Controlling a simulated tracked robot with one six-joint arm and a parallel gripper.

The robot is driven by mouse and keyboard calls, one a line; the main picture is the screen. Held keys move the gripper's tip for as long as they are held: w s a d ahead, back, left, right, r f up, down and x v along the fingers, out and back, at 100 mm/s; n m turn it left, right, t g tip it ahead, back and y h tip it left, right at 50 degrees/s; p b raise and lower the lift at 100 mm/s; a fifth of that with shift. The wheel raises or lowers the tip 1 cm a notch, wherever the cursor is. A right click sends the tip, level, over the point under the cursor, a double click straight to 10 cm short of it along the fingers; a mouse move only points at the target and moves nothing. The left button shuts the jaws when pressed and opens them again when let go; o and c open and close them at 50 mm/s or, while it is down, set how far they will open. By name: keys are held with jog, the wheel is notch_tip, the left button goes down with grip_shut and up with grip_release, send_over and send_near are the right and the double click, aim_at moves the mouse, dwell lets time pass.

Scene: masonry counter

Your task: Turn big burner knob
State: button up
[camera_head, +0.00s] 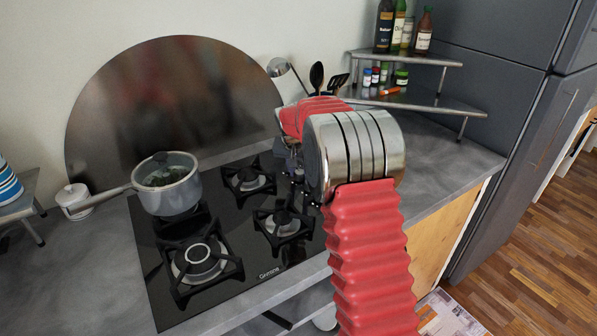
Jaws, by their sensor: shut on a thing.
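The black gas cooktop (160,285) is set in the grey counter, with several burners under black grates. The big burner (198,261) is at its front left and shows no flame. My gripper (297,194) is low over the right edge of the cooktop, partly hidden behind my red-sleeved arm and its metal joint. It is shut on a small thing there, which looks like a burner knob. The fingertips and the knob are too small and covered to tell how the knob is turned.
A lidded pot (168,190) stands on the back left burner, its handle pointing left. A white jar (73,199) is beside the handle. Utensils (316,75) stand behind my arm. A metal corner shelf (437,103) holds bottles and spice jars. A grey fridge (500,100) is at right.

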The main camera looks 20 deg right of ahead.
jog(key=shift+n, duration=0.3)
jog(key=shift+d+n+t+y, duration=0.15)
jog(key=shift+n+y, duration=0.3)
jog(key=shift+n, duration=0.5)
jog(key=shift+n+t+y, duration=0.15)
jog(key=shift+n+y, duration=0.3)
jog(key=shift+n, duration=0.5)
jog(key=n+y, duration=0.1)
jog(key=n, duration=0.3)
jog(key=shift+d+n+y, duration=0.15)
jog(key=shift+n+y, duration=0.15)
jog(key=shift+y, duration=0.1)
jog(key=n, duration=0.2)
jog(key=n+y, duration=0.1)
jog(key=n, duration=0.1)
jog(key=shift+d+n+g+y, duration=0.15)
jog(key=shift+n+g+y, duration=0.15)
jog(key=shift+g, duration=0.1)
jog(key=shift+w+d+n+g+y, duration=0.1)
jog(key=shift+n+g+y, duration=0.4)
jog(key=shift+n, duration=1.5)
jog(key=o, duration=1.1)
jog(key=shift+c, duration=0.2)
